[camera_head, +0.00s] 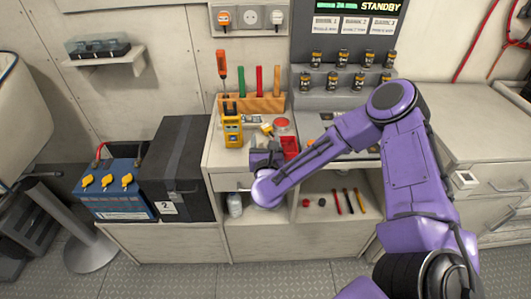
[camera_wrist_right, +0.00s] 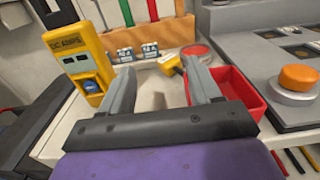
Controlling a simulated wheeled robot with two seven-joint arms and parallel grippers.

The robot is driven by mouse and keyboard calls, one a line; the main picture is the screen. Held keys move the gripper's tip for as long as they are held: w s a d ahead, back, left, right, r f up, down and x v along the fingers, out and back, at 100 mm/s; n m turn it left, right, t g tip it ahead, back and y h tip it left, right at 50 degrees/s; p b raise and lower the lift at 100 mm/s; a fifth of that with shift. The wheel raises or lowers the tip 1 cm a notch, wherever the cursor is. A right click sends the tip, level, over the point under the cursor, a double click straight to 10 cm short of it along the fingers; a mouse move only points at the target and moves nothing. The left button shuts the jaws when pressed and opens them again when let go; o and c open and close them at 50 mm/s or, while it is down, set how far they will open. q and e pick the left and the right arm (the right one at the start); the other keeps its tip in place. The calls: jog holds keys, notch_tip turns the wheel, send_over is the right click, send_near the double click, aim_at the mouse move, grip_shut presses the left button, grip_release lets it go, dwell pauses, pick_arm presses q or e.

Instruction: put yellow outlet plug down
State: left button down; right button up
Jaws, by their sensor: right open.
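The yellow outlet plug (camera_head: 267,128) lies on the white counter, in front of the wooden tool rack. In the right wrist view the plug (camera_wrist_right: 172,66) shows beyond the fingertips, nearer the right finger; I see no grip on it. My right gripper (camera_head: 266,150) is over the front of the counter; its fingers stand wide apart in the wrist view (camera_wrist_right: 158,75). The gripper and forearm hide part of the counter in the head view. My left gripper is not in view.
A yellow meter (camera_head: 232,130) stands left of the plug. A red tray (camera_wrist_right: 241,92) is close to the right finger. A red round lid (camera_head: 282,124) lies behind it. A wall outlet panel (camera_head: 250,17) holds plugs. The black box (camera_head: 178,165) stands left of the counter.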

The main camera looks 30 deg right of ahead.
jog(key=b+v, duration=0.2)
jog(key=v, duration=0.6)
jog(key=s+a+f+n+g+y, duration=0.1)
jog(key=s+a+f+n+y, duration=0.15)
jog(key=f+n, duration=0.5)
jog(key=s+a+f+n+g+y, duration=0.2)
jog(key=s+f+n+y, duration=0.15)
jog(key=f+n, duration=0.45)
jog(key=s+d+f+n+g, duration=0.2)
jog(key=s+f+n+g, duration=0.2)
jog(key=s+n, duration=0.6)
jog(key=s+d+f+n+g, duration=0.2)
jog(key=s+f+n+g, duration=0.2)
jog(key=s+f+n, duration=0.4)
jog(key=s+n, duration=0.2)
jog(key=s, duration=0.1)
jog(key=shift+s+d+f+g, duration=0.3)
jog(key=shift+s+f+g, duration=0.1)
